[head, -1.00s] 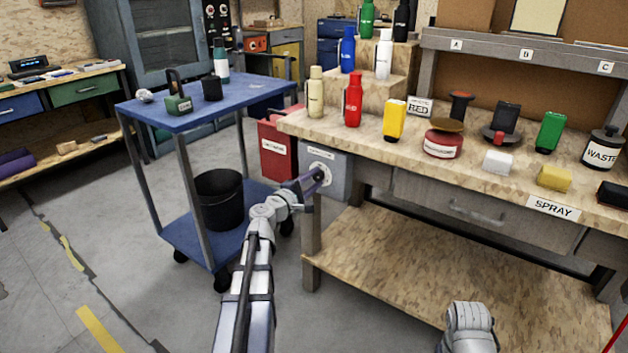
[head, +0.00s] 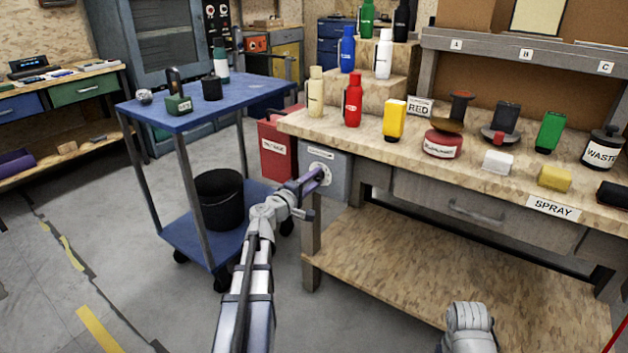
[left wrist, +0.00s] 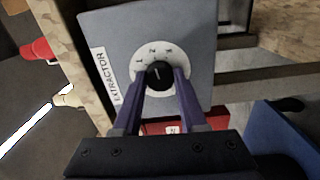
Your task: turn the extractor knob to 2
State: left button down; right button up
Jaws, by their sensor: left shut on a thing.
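The extractor knob is a small dark round knob (left wrist: 160,74) on a white dial with marks, set in a grey box (left wrist: 105,28) labelled EXTRACTOR. In the left wrist view the two purple fingers of my left gripper (left wrist: 160,84) are shut on the knob, one on each side. A pale pointer line on the knob points roughly toward the picture's top; the exact mark it meets is too small to tell. In the head view the white dial (head: 321,169) is partly hidden behind my left gripper (head: 318,178).
The grey box hangs under the left end of the workbench (head: 372,150), which holds bottles and blocks. A red bin (head: 276,150) stands beside it. A blue cart (head: 150,117) with a black bucket (head: 220,200) is to the left. Open floor lies in front.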

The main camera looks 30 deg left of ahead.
pick_arm(q)
jog(key=shift+c, duration=2.3)
grip_release()
jog(key=s, duration=0.7)
jog(key=shift+s+a, duration=0.3)
jog(key=shift+s, duration=0.1)
